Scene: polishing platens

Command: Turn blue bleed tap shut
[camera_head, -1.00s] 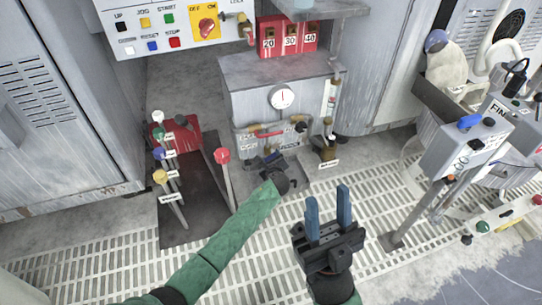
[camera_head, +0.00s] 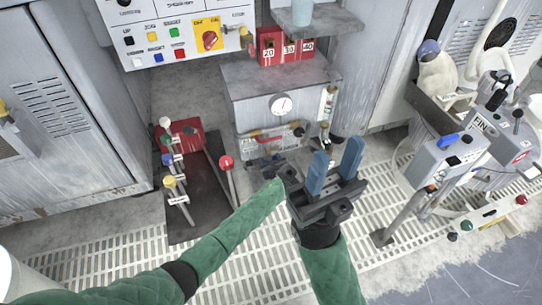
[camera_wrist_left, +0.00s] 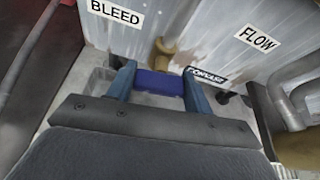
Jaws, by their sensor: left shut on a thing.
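The blue bleed tap (camera_wrist_left: 158,84) shows in the left wrist view as a blue bar below the BLEED label (camera_wrist_left: 116,14), at the foot of the grey tank. A brass pipe comes down just behind it. My left gripper (camera_wrist_left: 157,77) has one finger at each end of the bar and is shut on it. In the head view my left gripper (camera_head: 268,164) is low at the front of the grey tank (camera_head: 270,92); the tap is hidden there. My right gripper (camera_head: 334,166) is open and empty, with its two blue fingers apart, to the right of the left one.
A FLOW label (camera_wrist_left: 259,38) is on the tank. A red-knobbed lever (camera_head: 226,163) and a row of coloured-knob levers (camera_head: 170,160) stand to the left. A grey control box (camera_head: 448,155) on a post stands at the right. Grating (camera_head: 110,262) covers the floor.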

